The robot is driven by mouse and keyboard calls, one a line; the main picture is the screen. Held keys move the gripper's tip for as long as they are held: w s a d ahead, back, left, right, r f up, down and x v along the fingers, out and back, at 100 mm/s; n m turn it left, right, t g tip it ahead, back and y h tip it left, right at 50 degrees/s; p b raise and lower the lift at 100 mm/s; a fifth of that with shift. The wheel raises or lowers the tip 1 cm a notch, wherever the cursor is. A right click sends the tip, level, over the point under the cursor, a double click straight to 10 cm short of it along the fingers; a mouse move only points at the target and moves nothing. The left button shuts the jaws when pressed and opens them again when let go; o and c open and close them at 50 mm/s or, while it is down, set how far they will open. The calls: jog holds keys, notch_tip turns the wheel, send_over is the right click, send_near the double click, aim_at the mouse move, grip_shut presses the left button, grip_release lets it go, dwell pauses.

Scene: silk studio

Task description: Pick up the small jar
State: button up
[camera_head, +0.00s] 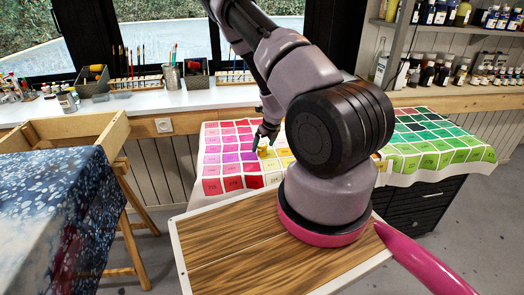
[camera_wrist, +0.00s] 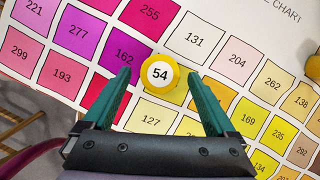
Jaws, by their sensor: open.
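The small jar (camera_wrist: 160,75) has a yellow body and a white round top marked 54. It stands on the colour chart cloth, near the squares marked 162 and 131. In the head view the jar (camera_head: 263,149) is a small yellow shape beside my gripper (camera_head: 266,133). In the wrist view my gripper (camera_wrist: 160,85) is open, with one green finger on each side of the jar's near part. Gaps show between the jar and both fingers, and nothing is held.
The chart cloth (camera_head: 222,169) covers a table with dark drawers (camera_head: 425,205). Another yellow object (camera_wrist: 314,68) is cut off at the wrist view's right edge. Behind are a white counter (camera_head: 140,104) with brushes and shelves of bottles (camera_head: 440,72). A blue-dyed cloth (camera_head: 60,215) hangs at left.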

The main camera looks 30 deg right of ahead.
jog(key=x, duration=0.2)
jog(key=shift+w+f, duration=0.15)
jog(key=shift+f, duration=0.05)
grip_shut()
